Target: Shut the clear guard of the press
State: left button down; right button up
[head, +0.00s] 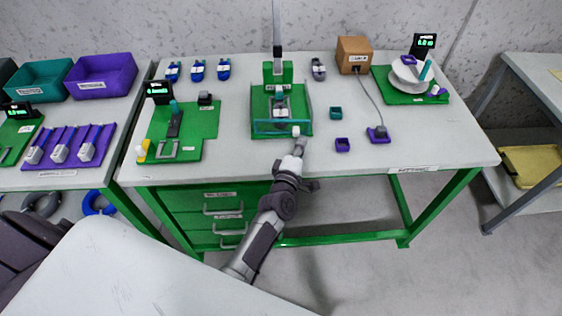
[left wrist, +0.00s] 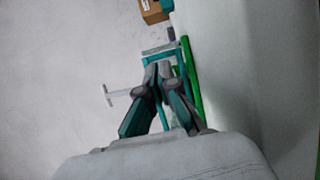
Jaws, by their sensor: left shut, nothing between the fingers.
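The press (head: 278,74) is green and stands on a green base near the middle of the bench. Its clear guard (head: 272,126) has a teal edge and spans the front of the press; I cannot tell whether it is fully shut. A white knob (head: 296,131) is at the guard's right front. My left gripper (head: 299,146) is shut and empty, just in front of the knob; contact is unclear. In the left wrist view its shut fingertips (left wrist: 157,68) are close to the teal-edged frame (left wrist: 160,48). My right gripper is not in view.
A green fixture (head: 205,121) stands left of the press. A teal bin (head: 335,112) and a purple bin (head: 342,145) are to its right, with a cabled purple block (head: 378,134) beyond. A cardboard box (head: 354,54) is at the back. The bench's front right is clear.

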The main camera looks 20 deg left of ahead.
pick_arm(q)
jog(key=s+d+n+g+y+b, duration=0.1)
jog(key=s+d+n+y, duration=0.15)
jog(key=s, duration=0.35)
jog(key=s+d+n+y+b, duration=0.1)
jog(key=s+y, duration=0.2)
jog(key=s, duration=0.4)
jog(key=b+x, duration=0.2)
jog(key=x, duration=1.1)
jog(key=shift+w+f, duration=0.2)
jog(key=shift+w, duration=0.05)
jog(key=shift+w+a+r+b, duration=0.1)
jog(key=shift+w+b, duration=0.2)
